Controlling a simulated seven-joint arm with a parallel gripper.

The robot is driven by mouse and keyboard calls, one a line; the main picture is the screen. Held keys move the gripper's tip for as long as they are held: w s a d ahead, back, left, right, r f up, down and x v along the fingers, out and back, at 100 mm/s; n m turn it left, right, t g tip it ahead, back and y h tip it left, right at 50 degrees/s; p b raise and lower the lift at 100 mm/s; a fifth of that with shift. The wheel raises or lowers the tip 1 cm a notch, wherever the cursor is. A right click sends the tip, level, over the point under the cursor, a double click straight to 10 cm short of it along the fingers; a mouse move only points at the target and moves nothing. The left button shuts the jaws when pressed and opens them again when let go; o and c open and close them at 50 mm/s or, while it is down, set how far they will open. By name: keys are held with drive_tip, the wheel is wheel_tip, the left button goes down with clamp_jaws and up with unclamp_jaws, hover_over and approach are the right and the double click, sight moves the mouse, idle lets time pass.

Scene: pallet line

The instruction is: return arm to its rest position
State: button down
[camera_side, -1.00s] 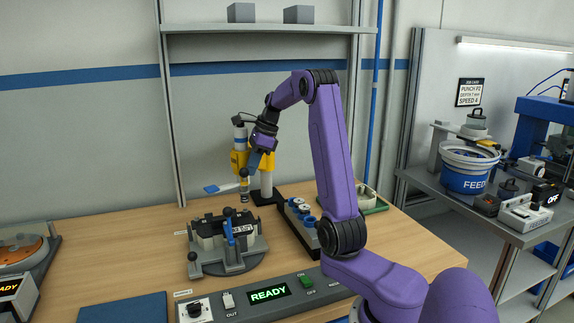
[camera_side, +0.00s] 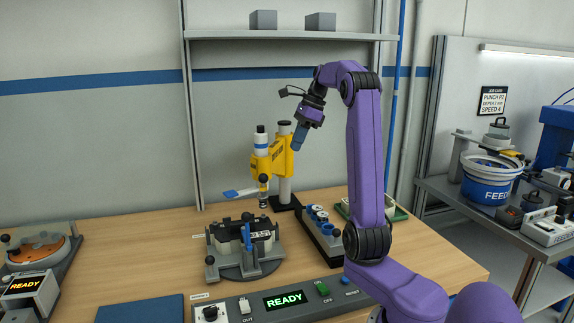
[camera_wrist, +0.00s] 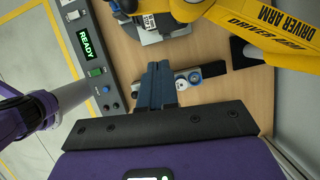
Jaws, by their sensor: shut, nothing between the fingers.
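My purple arm is raised and bent at the elbow. Under the fingers in the wrist view is the dark rack (camera_wrist: 205,72) with round blue and white parts, which stands on the bench in the side view too (camera_side: 322,232).
A grey fixture (camera_side: 244,262) with a blue clamp stands on the wooden bench (camera_side: 140,260). A control panel (camera_side: 285,299) reading READY is at the front. A shelf (camera_side: 290,35) with two grey blocks is above. A side table (camera_side: 505,222) with a blue-white feeder (camera_side: 488,185) is at right.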

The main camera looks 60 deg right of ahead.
drive_tip(key=a+f+n+g, duration=0.2)
drive_tip(key=a+f+n, duration=0.1)
drive_tip(key=a+n, duration=0.8)
drive_tip(key=a+f+n+g, duration=0.1)
drive_tip(key=a+f+n, duration=0.2)
drive_tip(key=a+n, duration=0.8)
drive_tip(key=s+a+f+n+h, duration=0.1)
drive_tip(key=s+a+f+n, duration=0.3)
drive_tip(key=s+a+n, duration=0.3)
drive_tip(key=s+a+f+n+h, duration=0.1)
drive_tip(key=s+a+f+n, duration=0.3)
drive_tip(key=s+a+n, duration=0.3)
drive_tip(key=s+n, duration=0.4)
drive_tip(key=s, duration=0.4)
drive_tip(key=shift+s+f+n, duration=0.3)
drive_tip(key=shift+s+f, duration=0.05)
drive_tip(key=shift+f, duration=0.05)
drive_tip(key=shift+a, duration=0.1)
